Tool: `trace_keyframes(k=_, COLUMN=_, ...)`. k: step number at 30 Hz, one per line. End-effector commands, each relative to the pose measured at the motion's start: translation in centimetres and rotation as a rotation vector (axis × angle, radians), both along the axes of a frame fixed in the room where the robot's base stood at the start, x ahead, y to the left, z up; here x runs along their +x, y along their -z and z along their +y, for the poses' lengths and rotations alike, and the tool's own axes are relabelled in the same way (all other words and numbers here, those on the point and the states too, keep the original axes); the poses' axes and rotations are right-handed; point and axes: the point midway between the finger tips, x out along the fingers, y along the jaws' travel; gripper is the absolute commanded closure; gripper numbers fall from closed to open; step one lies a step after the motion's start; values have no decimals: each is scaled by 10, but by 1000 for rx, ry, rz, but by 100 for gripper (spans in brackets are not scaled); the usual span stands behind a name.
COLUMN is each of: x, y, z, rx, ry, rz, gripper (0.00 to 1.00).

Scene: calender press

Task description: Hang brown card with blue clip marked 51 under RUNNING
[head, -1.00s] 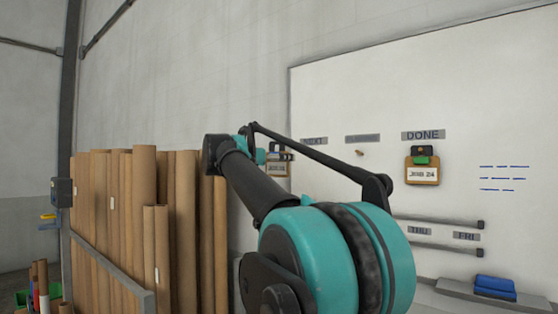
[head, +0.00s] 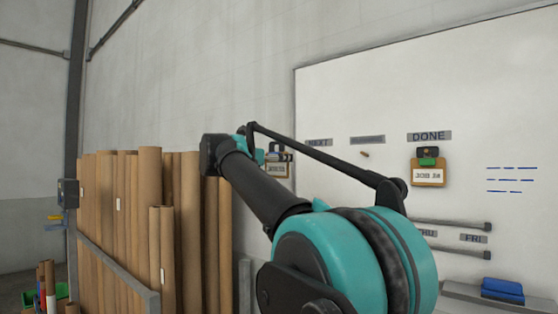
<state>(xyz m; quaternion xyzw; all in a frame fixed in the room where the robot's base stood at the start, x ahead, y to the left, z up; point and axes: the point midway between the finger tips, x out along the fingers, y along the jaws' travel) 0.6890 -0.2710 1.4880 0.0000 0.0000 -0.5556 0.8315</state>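A brown card (head: 277,171) with a white label hangs at my gripper (head: 279,156), left of the whiteboard's edge in the picture. The label is too small to read surely, and the clip is mostly hidden by the dark fingers. My gripper appears shut at the card's top; the arm partly covers it. The middle header plate (head: 367,139) on the whiteboard (head: 450,90) is too blurred to read; a small brownish peg (head: 365,154) sticks out below it, with no card on it. The left header (head: 318,142) seems to read NEXT.
Under the DONE plate (head: 429,136) hangs another brown card (head: 428,173) with a green and black clip. Rails (head: 450,224) and a ledge with a blue block (head: 502,288) are lower right. Tall brown rolls (head: 150,200) stand in a rack at left, near my arm.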

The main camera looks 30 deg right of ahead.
Motion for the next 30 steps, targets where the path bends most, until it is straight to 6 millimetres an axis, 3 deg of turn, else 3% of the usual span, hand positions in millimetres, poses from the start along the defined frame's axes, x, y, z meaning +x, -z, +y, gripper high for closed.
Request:
trace_keyframes(k=18, x=-17, y=0, z=41, rx=0, ry=-2, rz=0, gripper=37)
trace_keyframes(k=30, x=-20, y=0, z=46, rx=0, ry=1, rz=0, gripper=37)
